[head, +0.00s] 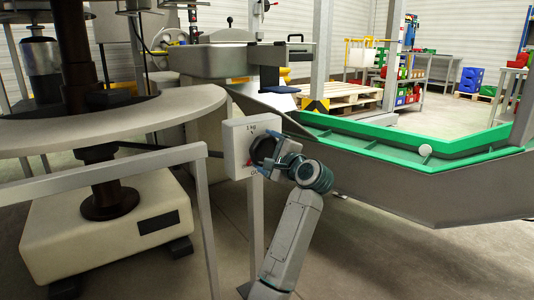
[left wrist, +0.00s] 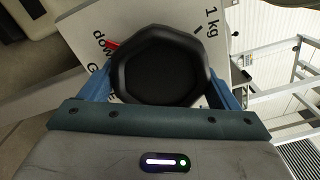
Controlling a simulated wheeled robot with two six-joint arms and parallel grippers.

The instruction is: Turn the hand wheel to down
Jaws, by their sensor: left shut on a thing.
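The hand wheel (head: 262,149) is a black faceted knob on the front of a white box (head: 236,137) on a post. In the left wrist view the hand wheel (left wrist: 160,65) fills the middle, in front of the white panel (left wrist: 75,30). A red mark shows at its rim beside partly hidden lettering reading "dow". A black tick sits near the "1 kg" label. My left gripper (head: 273,155) is shut on the wheel, with a blue finger on each side of it. My right gripper is in neither view.
A round grey table (head: 110,124) on a dark column and a metal rail (head: 110,178) stand left of the box. A grey trough with a green rim (head: 395,148) runs along the right. Open floor (head: 390,255) lies at the lower right.

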